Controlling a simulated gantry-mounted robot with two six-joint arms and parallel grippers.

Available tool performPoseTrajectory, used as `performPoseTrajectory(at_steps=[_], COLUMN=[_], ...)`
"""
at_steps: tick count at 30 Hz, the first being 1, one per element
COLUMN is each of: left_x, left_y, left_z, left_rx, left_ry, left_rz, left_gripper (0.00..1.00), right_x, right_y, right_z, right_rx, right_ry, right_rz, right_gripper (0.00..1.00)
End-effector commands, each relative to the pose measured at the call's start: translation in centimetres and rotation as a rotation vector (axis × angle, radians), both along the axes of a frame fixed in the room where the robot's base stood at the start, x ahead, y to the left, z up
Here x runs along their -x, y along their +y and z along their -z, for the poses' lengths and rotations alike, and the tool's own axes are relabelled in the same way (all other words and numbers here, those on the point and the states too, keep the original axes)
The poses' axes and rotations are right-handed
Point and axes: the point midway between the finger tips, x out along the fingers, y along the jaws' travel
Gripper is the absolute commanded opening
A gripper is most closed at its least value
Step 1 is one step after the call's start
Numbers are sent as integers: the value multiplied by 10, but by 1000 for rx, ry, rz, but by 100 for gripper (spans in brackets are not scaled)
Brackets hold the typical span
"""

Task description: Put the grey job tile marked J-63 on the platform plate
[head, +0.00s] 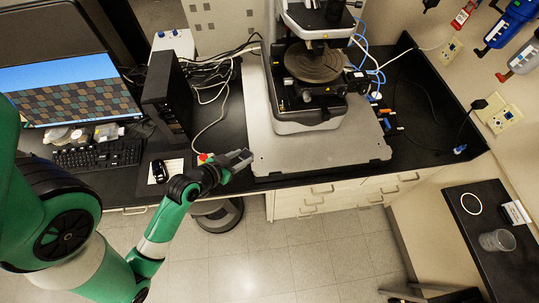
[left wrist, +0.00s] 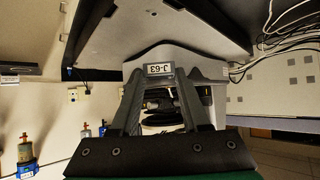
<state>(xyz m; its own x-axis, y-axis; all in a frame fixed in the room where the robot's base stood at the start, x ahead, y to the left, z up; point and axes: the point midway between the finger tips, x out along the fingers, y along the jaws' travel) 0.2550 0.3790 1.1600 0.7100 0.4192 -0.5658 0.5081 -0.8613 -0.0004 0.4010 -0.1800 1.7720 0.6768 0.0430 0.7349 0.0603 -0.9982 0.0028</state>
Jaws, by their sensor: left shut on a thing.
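The grey job tile marked J-63 (left wrist: 159,69) shows in the left wrist view, held between the fingertips of my left gripper (left wrist: 160,74). Its label appears upside down there. In the head view my left gripper (head: 243,156) is over the bench's front edge, left of the profiler's pale base slab, and I cannot make out the tile clearly. The platform plate (head: 316,66) looks like the dark round disc on the profiler, up and to the right of the gripper and apart from it. My right gripper is not in view.
The pale base slab (head: 262,140) carries the profiler (head: 302,121). A black computer tower (head: 166,100), keyboard (head: 98,155) and mouse (head: 158,171) are on the left. A red button (head: 204,157) is close to my gripper. Loose cables lie behind. The slab's front is clear.

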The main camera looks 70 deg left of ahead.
Motion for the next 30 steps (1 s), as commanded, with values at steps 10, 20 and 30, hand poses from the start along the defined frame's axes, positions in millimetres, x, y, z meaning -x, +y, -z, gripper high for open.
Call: performPoseTrajectory(at_steps=[10,20,30], left_x=[-84,-103,-106], left_y=[25,31,32], left_z=[60,82,117], left_rx=[0,0,0], left_ry=[0,-2,-1], left_rz=[2,-1,-1], left_gripper=[0,0,0], right_x=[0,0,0], right_y=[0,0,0], right_z=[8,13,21], right_rx=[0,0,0], right_ry=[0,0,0], right_rz=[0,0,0], right_gripper=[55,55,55])
